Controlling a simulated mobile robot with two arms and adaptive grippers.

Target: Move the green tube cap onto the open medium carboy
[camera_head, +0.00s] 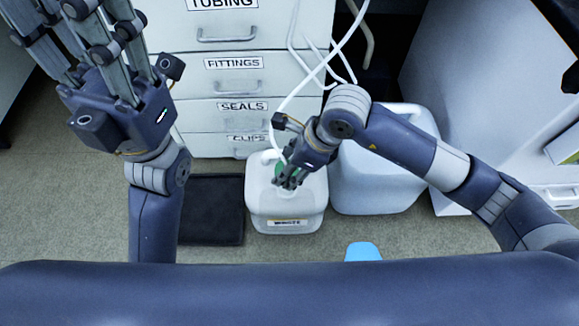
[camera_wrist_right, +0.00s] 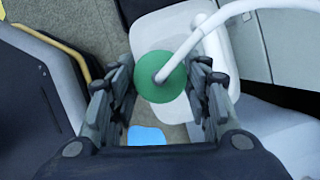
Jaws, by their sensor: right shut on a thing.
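The green tube cap (camera_wrist_right: 150,88) is a round disc with a white tube (camera_wrist_right: 196,40) running from its middle. My right gripper (camera_wrist_right: 161,86) is shut on it, with fingers on both sides. In the head view, the right gripper (camera_head: 287,181) is over the top of a white carboy (camera_head: 287,214) with a dark-lettered label, and a bit of the green cap (camera_head: 279,168) shows beside the fingers. The carboy's mouth is hidden; I cannot tell whether the cap touches it. My left gripper (camera_head: 85,30) is raised at upper left, empty, its fingers spread and partly cut off.
A larger pale carboy (camera_head: 375,180) stands close to the right of the white one. A black tray (camera_head: 213,208) lies on the floor to the left. A drawer cabinet (camera_head: 225,85) stands behind, and a blue object (camera_head: 362,252) lies in front.

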